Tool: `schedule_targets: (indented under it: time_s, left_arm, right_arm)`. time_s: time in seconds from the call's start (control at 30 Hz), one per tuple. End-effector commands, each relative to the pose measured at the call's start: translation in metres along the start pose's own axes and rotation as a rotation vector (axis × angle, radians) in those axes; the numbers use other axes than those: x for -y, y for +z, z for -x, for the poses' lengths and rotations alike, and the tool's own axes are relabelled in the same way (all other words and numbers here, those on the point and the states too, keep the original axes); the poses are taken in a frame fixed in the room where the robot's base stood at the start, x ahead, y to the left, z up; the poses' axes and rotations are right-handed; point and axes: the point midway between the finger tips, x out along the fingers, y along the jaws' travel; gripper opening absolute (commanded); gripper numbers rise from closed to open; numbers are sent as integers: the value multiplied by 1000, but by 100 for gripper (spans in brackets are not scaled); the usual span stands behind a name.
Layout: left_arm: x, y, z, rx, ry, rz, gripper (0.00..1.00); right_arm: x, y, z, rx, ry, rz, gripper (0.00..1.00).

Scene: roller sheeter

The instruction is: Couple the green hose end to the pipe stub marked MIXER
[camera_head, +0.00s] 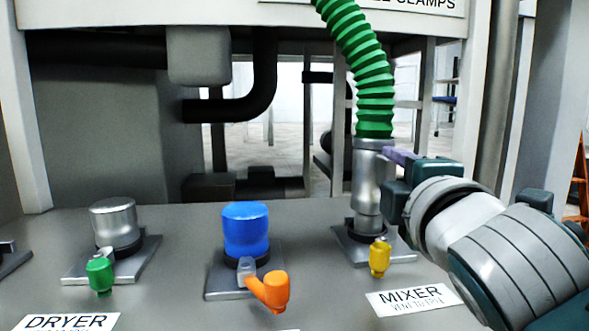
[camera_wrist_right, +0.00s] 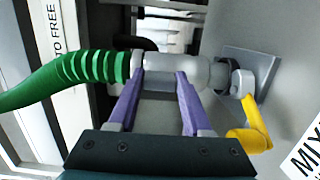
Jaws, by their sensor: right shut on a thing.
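The green hose (camera_head: 363,75) comes down from above to a silver metal end (camera_head: 367,165). That end stands upright, in line with the MIXER pipe stub (camera_head: 367,222) on its square plate. In the right wrist view, the hose end (camera_wrist_right: 165,66) meets the stub (camera_wrist_right: 219,76); I cannot tell how far it sits on it. The yellow lever (camera_head: 379,257) hangs at the stub's front, above the MIXER label (camera_head: 412,299). My right gripper (camera_head: 375,152) reaches in from the right, its purple fingers (camera_wrist_right: 158,80) shut on the hose end. My left gripper is out of view.
Left of the MIXER stub stand a blue-capped stub (camera_head: 246,228) with an orange lever (camera_head: 269,289) and a silver-capped DRYER stub (camera_head: 114,220) with a green lever (camera_head: 100,274). Dark pipes (camera_head: 240,107) run behind the grey panel (camera_head: 185,228). A white post (camera_head: 468,95) stands behind my right arm.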

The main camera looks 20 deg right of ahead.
Motion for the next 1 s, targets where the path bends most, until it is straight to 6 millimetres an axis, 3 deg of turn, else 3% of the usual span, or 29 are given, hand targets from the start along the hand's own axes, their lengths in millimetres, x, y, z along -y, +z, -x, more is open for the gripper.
schedule_targets:
  time_s: [1.0]
  left_arm:
    - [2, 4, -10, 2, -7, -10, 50]
  right_arm:
    - [12, 0, 0, -1, 7, -1, 0]
